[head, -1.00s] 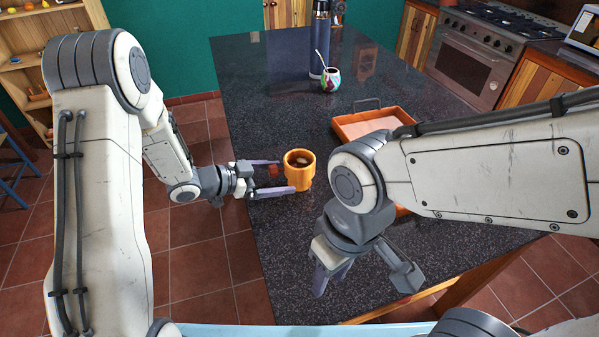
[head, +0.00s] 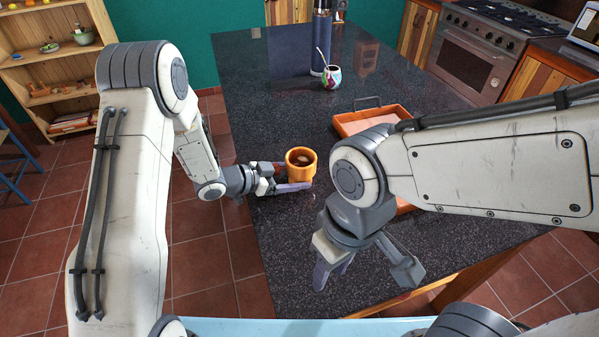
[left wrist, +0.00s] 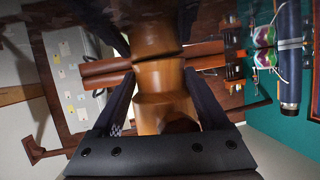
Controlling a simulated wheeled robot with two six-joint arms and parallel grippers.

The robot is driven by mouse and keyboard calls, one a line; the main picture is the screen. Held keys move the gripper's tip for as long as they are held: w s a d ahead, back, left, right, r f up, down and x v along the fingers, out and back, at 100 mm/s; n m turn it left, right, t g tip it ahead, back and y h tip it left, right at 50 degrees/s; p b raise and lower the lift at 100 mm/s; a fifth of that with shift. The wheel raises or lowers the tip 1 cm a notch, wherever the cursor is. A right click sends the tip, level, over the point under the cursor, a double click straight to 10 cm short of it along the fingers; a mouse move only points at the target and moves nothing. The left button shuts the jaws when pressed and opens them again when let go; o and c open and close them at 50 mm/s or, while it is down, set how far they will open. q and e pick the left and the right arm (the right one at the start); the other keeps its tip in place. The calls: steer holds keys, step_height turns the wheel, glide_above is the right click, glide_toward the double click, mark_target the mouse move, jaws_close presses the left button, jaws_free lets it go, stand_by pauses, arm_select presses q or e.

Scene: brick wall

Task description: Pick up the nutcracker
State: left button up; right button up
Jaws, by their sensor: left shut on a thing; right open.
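My right gripper (head: 366,278) is open and empty over the table's near edge.
The dark speckled table (head: 270,100) has clear room behind the nutcracker. An orange tray (head: 345,124) lies to the right, partly behind my right arm. A patterned cup with a straw (head: 331,77) and a blue bottle (head: 320,45) stand farther back.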

mark_target(287, 164)
arm_select(q)
steer(key=shift+r, duration=0.15)
steer(key=shift+r+b, duration=0.3)
steer(key=shift+r, duration=1.7)
steer(key=s+d+r+b, duration=0.2)
steer(key=s+d+r, duration=0.45)
steer(key=d, duration=0.35)
steer(key=w+a+f+n+t+y, duration=0.2)
steer(key=a+n+y, duration=0.2)
steer(key=a, duration=0.5)
steer(key=w+a+f+n+t+y, duration=0.2)
steer(key=w+a+n+y, duration=0.1)
steer(key=a, duration=0.6)
steer(key=w+a+f+n+t+y, duration=0.2)
steer(key=a+f+n+t+y, duration=0.1)
steer(key=a, duration=0.6)
steer(key=shift+w+n+y, duration=0.2)
steer(key=shift+n+y, duration=0.7)
steer(key=shift+n, duration=0.3)
